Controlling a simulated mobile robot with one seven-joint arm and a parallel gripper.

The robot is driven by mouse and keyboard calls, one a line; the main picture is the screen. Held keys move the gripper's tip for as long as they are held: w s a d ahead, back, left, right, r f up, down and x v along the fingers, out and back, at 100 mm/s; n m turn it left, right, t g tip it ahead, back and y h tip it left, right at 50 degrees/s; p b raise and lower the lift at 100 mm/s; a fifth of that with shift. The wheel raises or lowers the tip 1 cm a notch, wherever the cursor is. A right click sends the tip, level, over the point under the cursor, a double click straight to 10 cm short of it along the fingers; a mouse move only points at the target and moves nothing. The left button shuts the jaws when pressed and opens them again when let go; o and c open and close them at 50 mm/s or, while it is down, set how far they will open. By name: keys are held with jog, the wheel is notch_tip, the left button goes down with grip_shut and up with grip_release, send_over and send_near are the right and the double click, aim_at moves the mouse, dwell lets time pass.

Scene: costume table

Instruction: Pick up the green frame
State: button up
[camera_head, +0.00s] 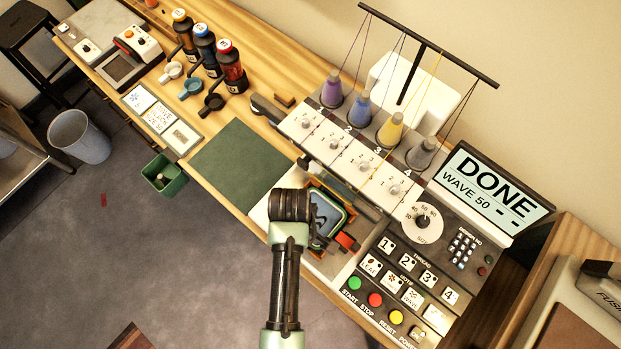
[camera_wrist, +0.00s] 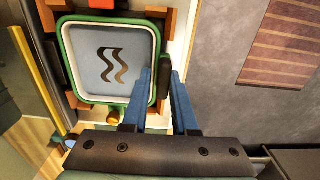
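The green frame (camera_head: 345,209) sits on the sewing machine's bed in the head view, partly hidden by my arm. In the wrist view the green frame (camera_wrist: 66,60) is a rounded square rim around pale blue-grey cloth (camera_wrist: 105,75) with a dark wavy mark. My gripper (camera_wrist: 161,72) has two blue fingers, apart, at the frame's right side. The left finger overlaps the cloth and rim in the picture, and the right finger is outside the rim. I cannot tell whether either touches it. In the head view my arm's end hides the fingers.
Brown-orange blocks (camera_wrist: 174,22) surround the frame. The embroidery machine (camera_head: 400,262) has thread cones and a screen (camera_head: 490,190) reading "DONE WAVE 50". A dark green mat (camera_head: 240,165) lies to the left. A green bin (camera_head: 163,175) hangs at the table's front edge. The floor in front is open.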

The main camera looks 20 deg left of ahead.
grip_shut()
jog(key=shift+r, duration=0.1)
